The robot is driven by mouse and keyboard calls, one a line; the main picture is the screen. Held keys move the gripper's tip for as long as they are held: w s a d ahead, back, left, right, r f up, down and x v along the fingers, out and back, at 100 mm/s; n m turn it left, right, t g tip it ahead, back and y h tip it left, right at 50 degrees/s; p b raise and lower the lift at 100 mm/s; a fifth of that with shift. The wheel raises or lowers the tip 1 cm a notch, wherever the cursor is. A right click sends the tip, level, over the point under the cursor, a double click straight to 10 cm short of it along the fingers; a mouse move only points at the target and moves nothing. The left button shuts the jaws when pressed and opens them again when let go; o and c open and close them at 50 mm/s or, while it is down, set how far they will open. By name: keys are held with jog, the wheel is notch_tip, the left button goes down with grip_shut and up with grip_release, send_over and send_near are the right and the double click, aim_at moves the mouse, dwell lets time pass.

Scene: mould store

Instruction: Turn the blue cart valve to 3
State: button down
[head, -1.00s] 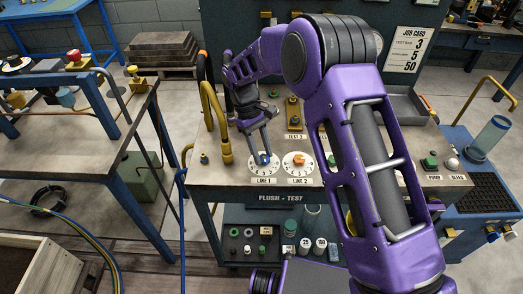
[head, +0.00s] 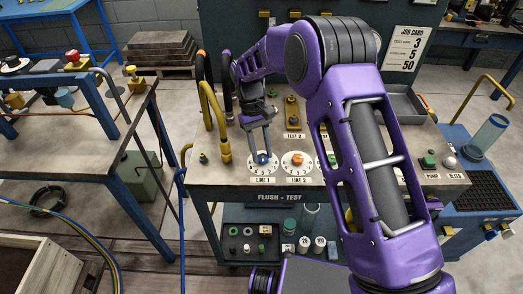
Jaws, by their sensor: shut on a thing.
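The blue valve knob (head: 262,157) sits on a white numbered dial (head: 263,171) marked LINE 1, on the flush-test cart top. My gripper (head: 261,153) points down at it and is shut on the knob, one finger on each side. The fingers cover part of the knob and dial, and the dial's figures are too small to read, so I cannot tell which number the knob points to. To the right, an orange knob (head: 297,159) sits on the LINE 2 dial (head: 301,170), apart from my gripper.
A yellow curved pipe (head: 216,115) stands close left of my gripper. Brass TEST valves (head: 292,121) are behind the dials. A green pump button (head: 428,161) is at the cart's right. My arm hides the cart's middle right.

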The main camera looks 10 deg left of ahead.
jog(key=shift+c, duration=2.3)
grip_release()
jog(key=v, duration=1.7)
jog(key=shift+r+p, duration=0.3)
